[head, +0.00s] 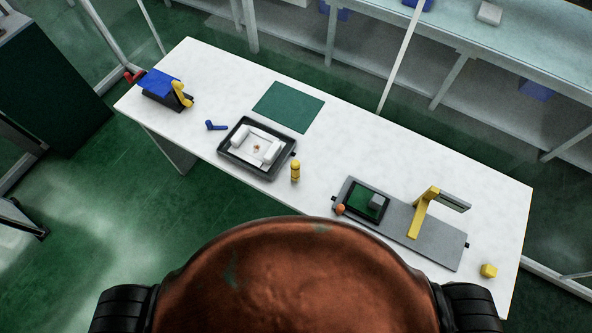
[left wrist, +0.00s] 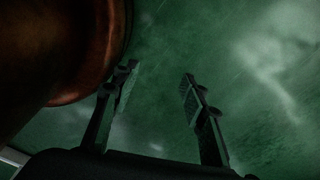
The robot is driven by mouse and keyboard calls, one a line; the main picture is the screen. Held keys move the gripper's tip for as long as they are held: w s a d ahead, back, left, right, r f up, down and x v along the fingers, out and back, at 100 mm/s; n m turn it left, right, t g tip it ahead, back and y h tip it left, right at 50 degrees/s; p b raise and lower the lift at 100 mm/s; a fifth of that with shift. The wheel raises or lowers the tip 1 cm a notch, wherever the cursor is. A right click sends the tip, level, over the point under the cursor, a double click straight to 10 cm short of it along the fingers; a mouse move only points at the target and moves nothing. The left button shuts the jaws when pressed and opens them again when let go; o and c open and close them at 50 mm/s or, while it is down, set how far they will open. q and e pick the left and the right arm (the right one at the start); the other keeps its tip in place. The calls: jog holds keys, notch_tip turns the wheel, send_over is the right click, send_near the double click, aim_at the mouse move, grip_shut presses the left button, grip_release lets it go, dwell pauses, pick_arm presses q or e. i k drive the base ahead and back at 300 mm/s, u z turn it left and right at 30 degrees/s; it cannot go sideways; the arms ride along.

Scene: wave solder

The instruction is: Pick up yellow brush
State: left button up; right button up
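A small upright yellow object (head: 295,171), which may be the yellow brush, stands on the white table (head: 345,145) in the head view, just right of a black tray; its bristles cannot be made out. My left gripper (left wrist: 159,73) shows only in the left wrist view. Its two fingers are apart with nothing between them, over the green floor and away from the table. My right gripper is in neither view.
The black tray (head: 226,149) holds white parts. A blue-topped black device with a yellow part (head: 182,94) stands far left, near a small blue object (head: 215,126). A green mat (head: 288,107), grey fixture (head: 400,218) and yellow cube (head: 489,270) also lie on the table.

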aim_at(295, 164)
jog(key=z, duration=3)
jog(key=k, duration=1.45)
jog(key=u, duration=2.45)
